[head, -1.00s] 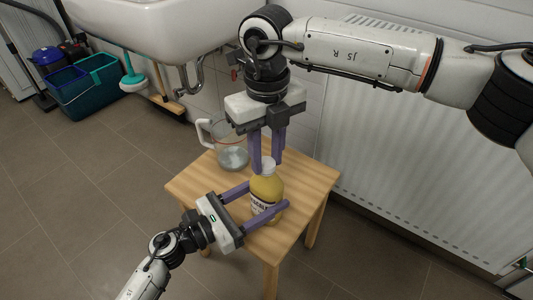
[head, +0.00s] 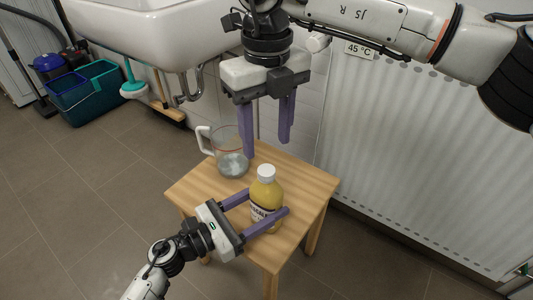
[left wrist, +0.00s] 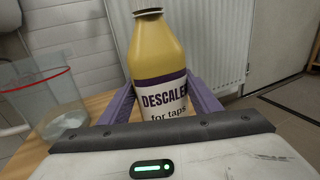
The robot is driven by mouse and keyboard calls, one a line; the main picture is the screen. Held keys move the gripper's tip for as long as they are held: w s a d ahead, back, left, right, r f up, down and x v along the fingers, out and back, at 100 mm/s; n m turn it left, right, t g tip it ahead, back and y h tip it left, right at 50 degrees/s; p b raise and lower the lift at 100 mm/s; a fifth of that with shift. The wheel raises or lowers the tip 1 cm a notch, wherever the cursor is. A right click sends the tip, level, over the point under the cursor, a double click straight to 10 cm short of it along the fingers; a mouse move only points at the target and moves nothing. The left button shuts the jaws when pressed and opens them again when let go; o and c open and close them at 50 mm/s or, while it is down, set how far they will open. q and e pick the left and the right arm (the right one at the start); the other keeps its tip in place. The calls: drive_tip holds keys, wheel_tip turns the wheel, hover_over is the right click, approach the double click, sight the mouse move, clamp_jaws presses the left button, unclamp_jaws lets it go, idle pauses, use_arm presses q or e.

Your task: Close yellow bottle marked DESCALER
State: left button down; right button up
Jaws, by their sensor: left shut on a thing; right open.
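My left gripper (head: 267,204) is shut on the bottle body, one purple finger on each side. My right gripper (head: 267,148) is open and empty, pointing down above the bottle, with its fingertips apart from the cap.
A clear jug (head: 231,158) with a white handle stands on the wooden table (head: 195,188), left of the bottle. A sink (head: 150,30) overhangs at the upper left. A white radiator (head: 420,150) stands at the right. Buckets (head: 88,95) sit on the floor, far left.

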wheel_tip(320, 180, up, 5)
idle(0.4)
use_arm(q)
drive_tip(key=c, duration=0.5)
unclamp_jaws()
drive_tip(key=shift+c, duration=0.2)
drive_tip(key=p+v, duration=0.1)
drive_tip(key=v, duration=0.9)
drive_tip(key=shift+a, duration=0.15)
use_arm(e)
drive_tip(key=shift+r, duration=0.45)
use_arm(q)
drive_tip(key=shift+s, duration=0.1)
